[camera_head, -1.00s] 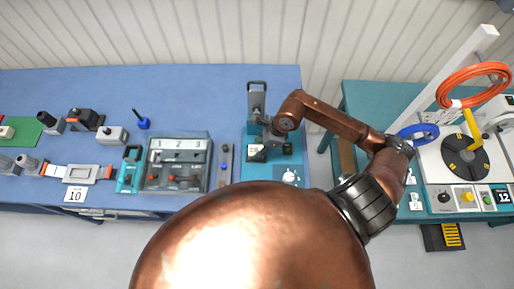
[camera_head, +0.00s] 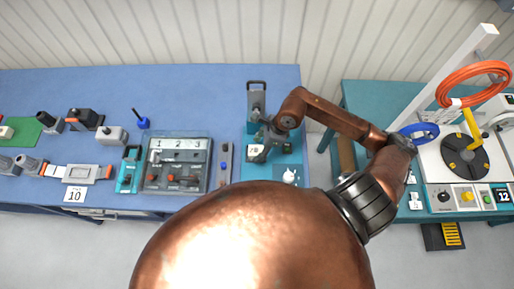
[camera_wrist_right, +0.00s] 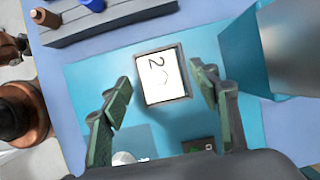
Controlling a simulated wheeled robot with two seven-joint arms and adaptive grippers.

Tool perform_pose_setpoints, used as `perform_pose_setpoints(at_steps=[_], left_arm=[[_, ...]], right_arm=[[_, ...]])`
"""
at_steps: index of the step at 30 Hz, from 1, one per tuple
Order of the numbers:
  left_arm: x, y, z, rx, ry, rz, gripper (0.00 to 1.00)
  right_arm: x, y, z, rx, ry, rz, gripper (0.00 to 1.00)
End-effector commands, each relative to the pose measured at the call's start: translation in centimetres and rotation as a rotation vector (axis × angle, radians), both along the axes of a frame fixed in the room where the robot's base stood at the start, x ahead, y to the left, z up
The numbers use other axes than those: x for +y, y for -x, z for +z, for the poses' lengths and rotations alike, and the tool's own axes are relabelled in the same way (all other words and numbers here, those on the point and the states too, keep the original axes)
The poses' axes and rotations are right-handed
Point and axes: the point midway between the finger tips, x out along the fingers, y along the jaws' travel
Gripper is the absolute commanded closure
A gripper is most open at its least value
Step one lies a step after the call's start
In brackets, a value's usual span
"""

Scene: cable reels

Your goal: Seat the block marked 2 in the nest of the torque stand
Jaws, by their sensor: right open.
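The block marked 2 (camera_wrist_right: 164,72) shows in the right wrist view as a white square face with a dark rim and a handwritten 2. In the head view its pale top (camera_head: 254,150) is at the foot of the torque stand (camera_head: 257,100), a grey upright on a light blue base. My right gripper (camera_wrist_right: 162,86) is open, with one green-padded finger on either side of the block and visible gaps to it. In the head view this gripper (camera_head: 270,142) is partly hidden by its wrist. I cannot tell how deep the block sits in the nest. My left gripper is out of view.
A grey strip with coloured caps (camera_head: 224,165) lies left of the stand base. Further left is a rack numbered 1, 2, 3 (camera_head: 178,188). A white knob (camera_head: 290,176) sits at the base's front. A teal bench with reels (camera_head: 466,155) stands right, across a gap.

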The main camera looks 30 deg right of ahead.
Motion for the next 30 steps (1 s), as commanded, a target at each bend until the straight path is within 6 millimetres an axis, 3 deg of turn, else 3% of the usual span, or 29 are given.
perform_pose_setpoints(at_steps=[15,21,30], left_arm=[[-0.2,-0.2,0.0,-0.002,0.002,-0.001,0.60],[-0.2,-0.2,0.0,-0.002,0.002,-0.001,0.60],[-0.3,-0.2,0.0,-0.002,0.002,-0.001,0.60]], right_arm=[[-3.2,1.9,8.9,-0.002,0.003,0.000,0.44],[-3.6,2.2,10.1,0.001,0.001,0.000,0.44],[-3.6,2.2,10.2,-0.001,0.000,0.000,0.44]])
